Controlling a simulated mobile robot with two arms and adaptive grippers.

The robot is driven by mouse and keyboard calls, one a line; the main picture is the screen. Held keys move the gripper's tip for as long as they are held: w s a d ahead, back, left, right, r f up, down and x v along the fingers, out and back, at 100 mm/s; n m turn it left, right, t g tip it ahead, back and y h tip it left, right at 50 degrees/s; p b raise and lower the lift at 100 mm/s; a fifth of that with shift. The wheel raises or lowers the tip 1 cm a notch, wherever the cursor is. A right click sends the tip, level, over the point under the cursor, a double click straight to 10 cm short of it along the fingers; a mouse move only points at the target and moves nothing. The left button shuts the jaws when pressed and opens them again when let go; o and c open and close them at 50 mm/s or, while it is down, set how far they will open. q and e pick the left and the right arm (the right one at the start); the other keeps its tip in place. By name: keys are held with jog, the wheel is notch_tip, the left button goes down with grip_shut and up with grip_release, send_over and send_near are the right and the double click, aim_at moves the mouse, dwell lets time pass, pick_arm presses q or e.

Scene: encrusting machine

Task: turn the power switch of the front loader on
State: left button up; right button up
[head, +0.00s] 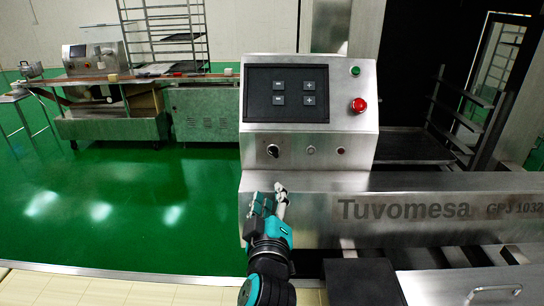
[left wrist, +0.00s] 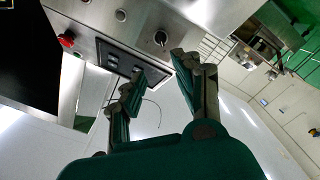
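The power switch (head: 272,151) is a small dark rotary knob at the lower left of the steel control panel (head: 310,165) on the machine marked Tuvomesa. It also shows in the left wrist view (left wrist: 160,38), beyond the fingertips. My left gripper (head: 270,195) is below the switch in the head view, in front of the machine's steel body. In the left wrist view my left gripper (left wrist: 160,66) has its two fingers apart with nothing between them, and the switch appears in line with the gap. The fingers look clear of the switch. My right gripper is not in view.
Above the switch are a dark touch screen (head: 287,93), a red button (head: 358,105) and a green button (head: 355,71). Two small round controls (head: 311,150) sit right of the switch. The steel ledge (head: 420,182) juts out below. Green floor (head: 130,210) is clear at left.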

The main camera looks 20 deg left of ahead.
aim_at(272, 154)
pick_arm(q)
jog(key=p+x, duration=0.4)
jog(key=x, duration=1.2)
jog(key=shift+w+a+f, duration=0.15)
jog(key=shift+w+a, duration=0.05)
jog(key=shift+w, duration=0.1)
grip_shut()
